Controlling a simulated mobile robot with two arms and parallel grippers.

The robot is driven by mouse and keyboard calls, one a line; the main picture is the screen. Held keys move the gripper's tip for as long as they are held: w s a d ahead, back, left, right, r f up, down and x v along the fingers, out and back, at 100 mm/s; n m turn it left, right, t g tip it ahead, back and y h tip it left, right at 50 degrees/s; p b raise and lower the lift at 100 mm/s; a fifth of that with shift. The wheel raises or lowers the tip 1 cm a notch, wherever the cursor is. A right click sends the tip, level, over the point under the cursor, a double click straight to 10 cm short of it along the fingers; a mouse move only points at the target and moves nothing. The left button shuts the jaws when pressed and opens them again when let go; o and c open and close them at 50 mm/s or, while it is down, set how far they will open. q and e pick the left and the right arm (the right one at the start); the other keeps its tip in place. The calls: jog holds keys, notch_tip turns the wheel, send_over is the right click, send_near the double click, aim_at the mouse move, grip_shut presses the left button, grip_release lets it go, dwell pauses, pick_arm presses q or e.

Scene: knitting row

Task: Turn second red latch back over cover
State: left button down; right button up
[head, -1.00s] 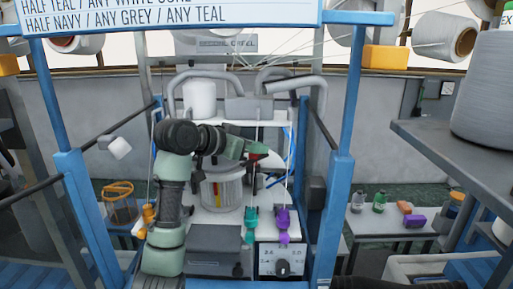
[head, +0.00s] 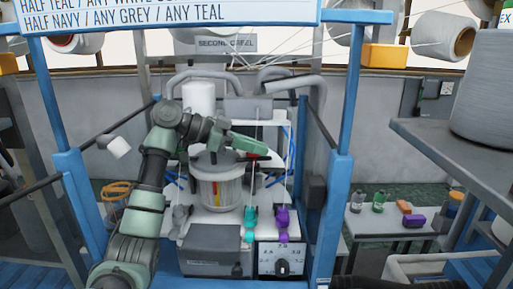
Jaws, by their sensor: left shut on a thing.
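A clear ribbed canister (head: 221,194) with a round grey cover (head: 214,160) stands on the white machine table. My left gripper (head: 266,149) reaches in from the left above the right side of the cover. It is shut, with a small red latch (head: 257,156) at its fingertips. The fingers and arm partly hide the latch and the cover's back edge. I cannot tell whether the latch lies over the cover. Another red latch cannot be made out. My right gripper is not in view.
Blue posts (head: 335,215) flank the machine. A teal clip (head: 250,222) and a purple clip (head: 283,222) hang in front, above a dial box (head: 282,260) and a grey box (head: 213,250). A white yarn cone (head: 199,97) stands behind.

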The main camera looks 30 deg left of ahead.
pick_arm(q)
jog(key=shift+m+g, duration=0.4)
jog(key=shift+g, duration=0.1)
jog(key=c, duration=1.5)
grip_release()
jog(key=shift+a, duration=0.1)
jog(key=shift+s, duration=0.1)
jog(key=shift+s+a+b, duration=0.15)
jog(key=shift+a+b, duration=0.1)
jog(key=shift+b, duration=0.1)
jog(key=shift+h, duration=0.3)
jog(key=b+v, duration=0.3)
jog(key=v, duration=0.3)
jog(key=shift+s+a+r, duration=0.15)
jog(key=shift+s+a, duration=0.05)
jog(key=shift+s+a+r, duration=0.15)
jog(key=shift+s+a, duration=0.05)
jog(key=shift+a, duration=0.05)
